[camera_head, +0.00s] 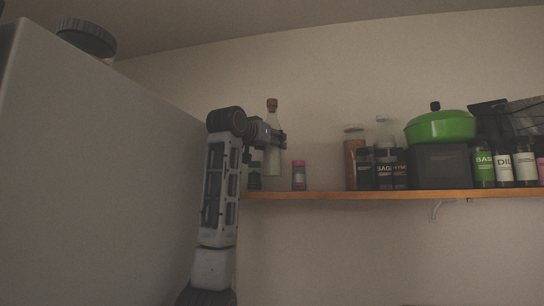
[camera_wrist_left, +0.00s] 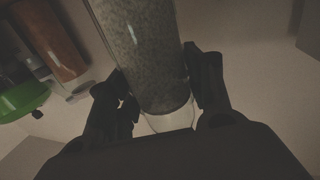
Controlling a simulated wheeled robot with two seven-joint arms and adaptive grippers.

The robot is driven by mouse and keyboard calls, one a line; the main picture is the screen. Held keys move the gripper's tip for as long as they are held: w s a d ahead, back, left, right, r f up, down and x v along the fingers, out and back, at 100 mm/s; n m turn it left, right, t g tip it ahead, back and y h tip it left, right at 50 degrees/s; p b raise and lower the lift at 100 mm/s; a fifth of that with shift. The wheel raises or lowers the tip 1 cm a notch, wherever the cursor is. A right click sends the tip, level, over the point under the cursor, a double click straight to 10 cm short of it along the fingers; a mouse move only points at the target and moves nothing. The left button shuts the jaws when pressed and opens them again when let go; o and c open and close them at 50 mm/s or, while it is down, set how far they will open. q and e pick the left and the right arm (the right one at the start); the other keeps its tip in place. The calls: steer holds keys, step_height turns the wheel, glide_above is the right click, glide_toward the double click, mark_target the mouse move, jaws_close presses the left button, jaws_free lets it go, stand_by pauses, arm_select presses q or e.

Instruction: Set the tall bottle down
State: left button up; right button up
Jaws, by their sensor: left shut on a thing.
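The tall bottle (camera_head: 273,162) is pale, with a brown cork-like top, and hangs upright at the left end of the wooden shelf (camera_head: 350,195). Its bottom shows a little above the shelf board, with wall visible under it. My left gripper (camera_head: 281,138) is shut on the bottle around its upper part. In the left wrist view the bottle (camera_wrist_left: 150,60) stands between the two fingers (camera_wrist_left: 164,92); its contents look grey and grainy, with a paler end near the palm. My right gripper is in neither view.
A dark-based bottle (camera_head: 254,180) is partly hidden behind my arm. Farther right are spice jars (camera_head: 386,170) and a green pot (camera_head: 440,127). A large pale cabinet or appliance (camera_head: 100,180) fills the left.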

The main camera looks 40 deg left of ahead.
mark_target(268, 153)
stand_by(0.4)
arm_select(q)
steer(key=shift+f, duration=2.05)
steer(key=shift+f, duration=0.2)
steer(key=o, duration=1.1)
steer(key=shift+o, duration=1.4)
steer(key=shift+s, duration=0.1)
steer(key=shift+r, duration=0.15)
